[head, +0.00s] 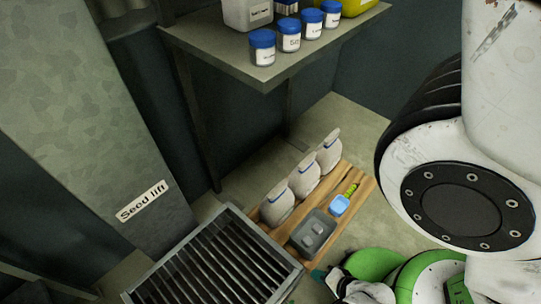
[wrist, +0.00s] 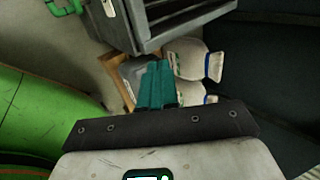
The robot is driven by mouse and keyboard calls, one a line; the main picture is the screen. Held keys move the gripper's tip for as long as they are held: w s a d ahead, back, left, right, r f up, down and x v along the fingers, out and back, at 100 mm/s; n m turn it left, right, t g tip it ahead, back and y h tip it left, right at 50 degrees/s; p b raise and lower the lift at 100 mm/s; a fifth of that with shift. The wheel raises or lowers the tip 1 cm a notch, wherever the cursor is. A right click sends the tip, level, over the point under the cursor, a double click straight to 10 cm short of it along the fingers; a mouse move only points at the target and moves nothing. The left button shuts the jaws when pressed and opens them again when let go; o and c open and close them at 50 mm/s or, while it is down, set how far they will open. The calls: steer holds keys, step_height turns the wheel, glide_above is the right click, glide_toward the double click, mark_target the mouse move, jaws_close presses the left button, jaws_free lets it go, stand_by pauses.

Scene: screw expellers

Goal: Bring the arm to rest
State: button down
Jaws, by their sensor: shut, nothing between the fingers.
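My gripper shows in the wrist view with its two teal fingers (wrist: 157,66) together and nothing between them. In the head view only its teal tip (head: 318,274) shows at the bottom edge, beside the near end of the wooden pallet. My white arm fills the right side of the head view, folded close to the camera. Whether the fingers touch anything below is not clear.
A barred metal grate (head: 215,262) stands left of the gripper. The pallet (head: 360,190) bears white sacks (head: 304,178), a grey bin (head: 312,236) and a blue box (head: 340,204). Blue-lidded jars (head: 288,38) stand on a shelf (head: 225,56). The seed lift (head: 90,110) rises at left.

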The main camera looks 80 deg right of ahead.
steer(key=w+r+n+y+p, duration=0.6)
steer(key=w+r+n, duration=0.65)
steer(key=w, duration=0.35)
steer(key=w+r+n+g+p, duration=0.2)
steer(key=r+n, duration=0.4)
steer(key=r, duration=0.3)
steer(key=w+r+n+g+h+p, duration=0.1)
steer(key=w+r+n+g+p, duration=0.1)
steer(key=r+n, duration=0.4)
step_height(320, 180, up, 4)
steer(key=shift+r+g+p, duration=0.2)
steer(key=shift+g+p, duration=0.3)
steer(key=shift+g, duration=0.6)
